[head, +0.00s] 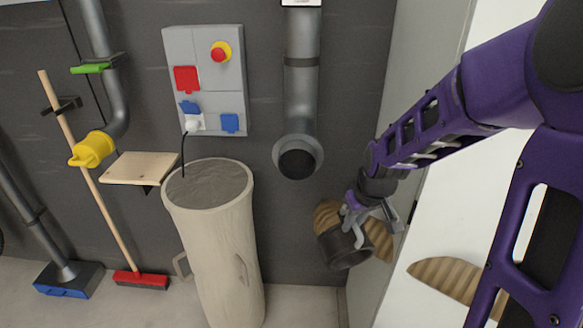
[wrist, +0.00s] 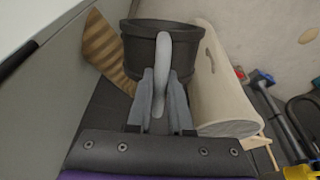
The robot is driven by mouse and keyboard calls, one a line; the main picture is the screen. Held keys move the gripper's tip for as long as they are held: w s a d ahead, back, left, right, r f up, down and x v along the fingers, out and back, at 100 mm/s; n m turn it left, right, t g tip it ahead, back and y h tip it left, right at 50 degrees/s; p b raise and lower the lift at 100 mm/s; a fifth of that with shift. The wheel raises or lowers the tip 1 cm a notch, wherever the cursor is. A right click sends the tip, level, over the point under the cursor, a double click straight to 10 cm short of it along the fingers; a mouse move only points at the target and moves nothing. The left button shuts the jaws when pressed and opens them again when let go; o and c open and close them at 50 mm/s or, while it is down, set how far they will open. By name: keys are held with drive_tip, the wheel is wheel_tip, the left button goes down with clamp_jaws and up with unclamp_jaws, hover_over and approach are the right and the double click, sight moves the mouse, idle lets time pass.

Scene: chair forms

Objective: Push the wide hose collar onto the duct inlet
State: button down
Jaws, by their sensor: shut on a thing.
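The wide hose collar (head: 346,249) is a dark grey open ring with a grey handle, at the end of a tan ribbed hose (head: 379,238). My gripper (head: 366,212) is shut on the handle, which arches up between the fingers (wrist: 160,92) in the wrist view. The collar (wrist: 140,48) is held in the air, its open end tilted downward in the head view. The duct inlet (head: 298,162) is a round dark opening with a grey rim, low on the wall pipe. The collar is apart from it, below and to its right.
A pale bin (head: 215,255) with a grey top stands left of the inlet. A control box (head: 207,80) with a red button hangs above it. A wooden shelf (head: 140,168), a broom (head: 140,280) and a yellow-ended pipe (head: 92,150) are further left. A pale panel (head: 440,210) stands close right.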

drive_tip(key=a+n, duration=0.1)
drive_tip(key=n, duration=0.1)
drive_tip(key=w+a+r+n+g+b, duration=0.1)
drive_tip(key=n, duration=0.1)
drive_tip(key=a+r+n+y, duration=0.1)
drive_tip(key=n, duration=0.1)
drive_tip(key=shift+w+r, duration=0.2)
drive_tip(key=shift+w, duration=0.2)
drive_tip(key=s+a+r+n+g+h+b, duration=0.1)
drive_tip(key=a+r+n+b, duration=0.15)
drive_tip(key=r+n, duration=0.45)
drive_tip(key=s+a+r+n+g+b, duration=0.15)
drive_tip(key=a+n, duration=0.25)
drive_tip(key=n, duration=0.6)
drive_tip(key=s+a+r+n+h+b, duration=0.1)
drive_tip(key=a+r+n, duration=0.4)
drive_tip(key=n, duration=0.4)
drive_tip(key=w+d+p, duration=0.1)
drive_tip(key=w+p, duration=0.4)
drive_tip(key=w, duration=0.3)
drive_tip(key=shift+d+r, duration=0.2)
drive_tip(key=shift+r, duration=0.1)
drive_tip(key=shift+w, duration=0.1)
drive_tip(key=shift+d+p, duration=0.1)
drive_tip(key=shift+p, duration=0.95)
drive_tip(key=shift+r, duration=0.1)
